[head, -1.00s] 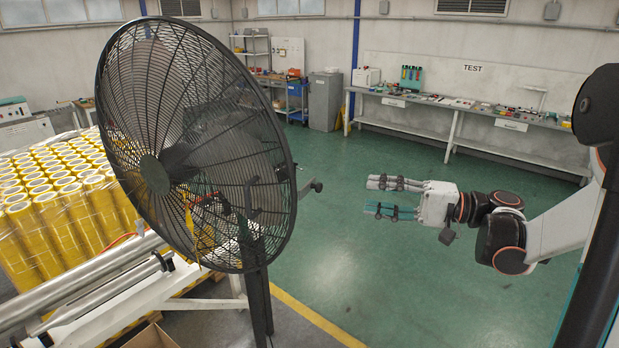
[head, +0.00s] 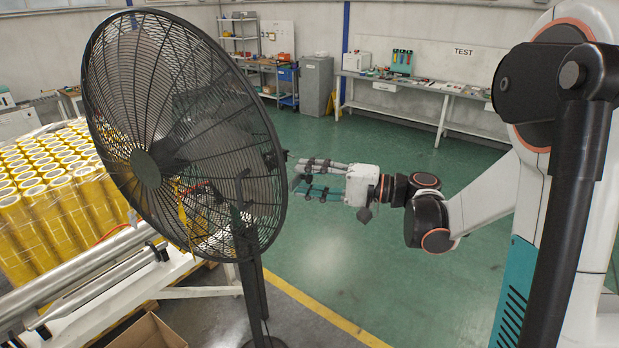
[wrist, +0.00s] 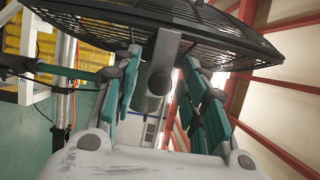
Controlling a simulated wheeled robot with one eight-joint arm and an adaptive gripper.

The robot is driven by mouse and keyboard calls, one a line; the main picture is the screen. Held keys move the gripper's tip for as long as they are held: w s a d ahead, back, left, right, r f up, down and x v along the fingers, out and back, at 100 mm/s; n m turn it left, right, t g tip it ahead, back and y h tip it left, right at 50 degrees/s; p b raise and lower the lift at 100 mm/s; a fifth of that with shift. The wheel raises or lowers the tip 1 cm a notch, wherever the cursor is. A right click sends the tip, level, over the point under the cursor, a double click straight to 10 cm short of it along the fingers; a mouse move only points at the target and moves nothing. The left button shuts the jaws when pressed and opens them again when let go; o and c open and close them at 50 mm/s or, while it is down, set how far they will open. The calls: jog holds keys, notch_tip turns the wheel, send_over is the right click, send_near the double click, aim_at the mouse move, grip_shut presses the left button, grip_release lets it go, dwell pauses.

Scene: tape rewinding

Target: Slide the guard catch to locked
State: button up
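The large black fan (head: 180,120) stands on a dark pole left of my gripper, its round wire guard tilted. My gripper (head: 303,177) is at the guard's right rim with its fingers pointing left. In the wrist view my gripper (wrist: 160,62) is open, with teal-and-grey fingers on both sides of a grey bar with a dark round knob (wrist: 158,82). I cannot tell whether the fingers touch it. This bar is probably the guard catch; its locked or unlocked position cannot be told. In the head view a small dark part (head: 277,158) sits at the rim by the fingertips.
Wrapped yellow tape rolls (head: 50,205) and a machine with metal rollers (head: 85,270) stand left of the fan. An open cardboard box (head: 150,332) lies below. A workbench (head: 420,88) runs along the back wall. The green floor (head: 340,240) is clear.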

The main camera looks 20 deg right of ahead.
aim_at(294, 185)
grip_shut()
jog(key=shift+s, duration=0.1)
jog(key=shift+s+a+b, duration=0.5)
jog(key=shift+s+a, duration=0.65)
jog(key=shift+s, duration=0.05)
